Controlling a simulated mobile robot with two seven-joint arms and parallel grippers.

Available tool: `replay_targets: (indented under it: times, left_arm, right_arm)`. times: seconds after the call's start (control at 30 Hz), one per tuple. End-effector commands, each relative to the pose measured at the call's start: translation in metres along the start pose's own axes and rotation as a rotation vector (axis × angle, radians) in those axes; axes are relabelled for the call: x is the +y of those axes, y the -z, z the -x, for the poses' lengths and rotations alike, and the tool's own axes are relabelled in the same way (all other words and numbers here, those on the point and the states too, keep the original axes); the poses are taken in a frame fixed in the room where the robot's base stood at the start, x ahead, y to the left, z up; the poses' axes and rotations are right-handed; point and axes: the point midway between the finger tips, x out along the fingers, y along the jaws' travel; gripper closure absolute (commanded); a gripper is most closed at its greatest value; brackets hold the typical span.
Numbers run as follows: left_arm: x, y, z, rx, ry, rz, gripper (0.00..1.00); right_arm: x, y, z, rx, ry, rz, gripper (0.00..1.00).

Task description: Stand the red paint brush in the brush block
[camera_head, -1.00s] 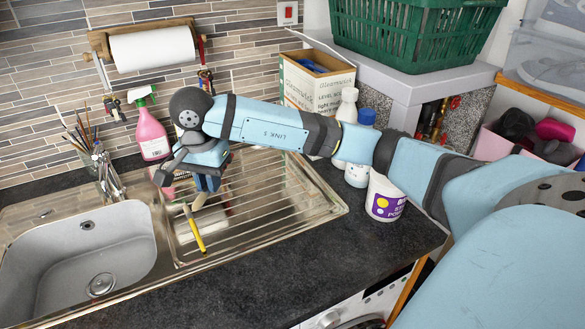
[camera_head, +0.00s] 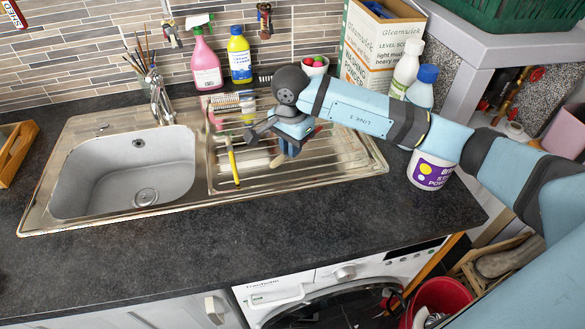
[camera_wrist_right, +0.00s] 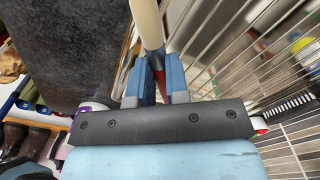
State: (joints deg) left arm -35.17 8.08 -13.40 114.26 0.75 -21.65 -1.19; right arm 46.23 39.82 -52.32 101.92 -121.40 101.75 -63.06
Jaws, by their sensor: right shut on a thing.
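My right gripper (camera_head: 289,147) is shut over the ribbed steel drainer right of the sink. In the right wrist view its two blue fingers (camera_wrist_right: 158,64) close on a slim thing, which I take for the red paint brush. This has a long cream part (camera_wrist_right: 147,24) beyond the fingertips and red between the fingers. In the head view a tan end (camera_head: 278,160) sticks out below the fingers; the rest is mostly hidden by the gripper. I cannot pick out the brush block with certainty. My left gripper is not in view.
A yellow-handled tool (camera_head: 233,163) leans on the drainer (camera_head: 345,165), left of the gripper. A pink spray bottle (camera_head: 205,66) and yellow bottle (camera_head: 240,58) stand behind. A white tub (camera_head: 430,170) stands to the right. The front worktop (camera_head: 200,245) is clear.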

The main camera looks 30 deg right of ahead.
Motion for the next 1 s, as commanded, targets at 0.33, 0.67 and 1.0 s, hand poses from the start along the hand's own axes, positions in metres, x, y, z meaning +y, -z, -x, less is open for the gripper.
replay_targets:
  times: [0.33,0.67,1.0]
  left_arm:
    - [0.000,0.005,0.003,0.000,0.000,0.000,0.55]
    - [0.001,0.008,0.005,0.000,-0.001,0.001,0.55]
    - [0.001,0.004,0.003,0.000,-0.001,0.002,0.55]
  right_arm:
    - [0.000,-0.001,-0.047,0.000,0.000,0.001,1.00]
    - [0.000,-0.002,-0.088,0.000,-0.002,0.001,1.00]
    - [0.000,-0.001,-0.093,0.001,0.000,0.001,1.00]
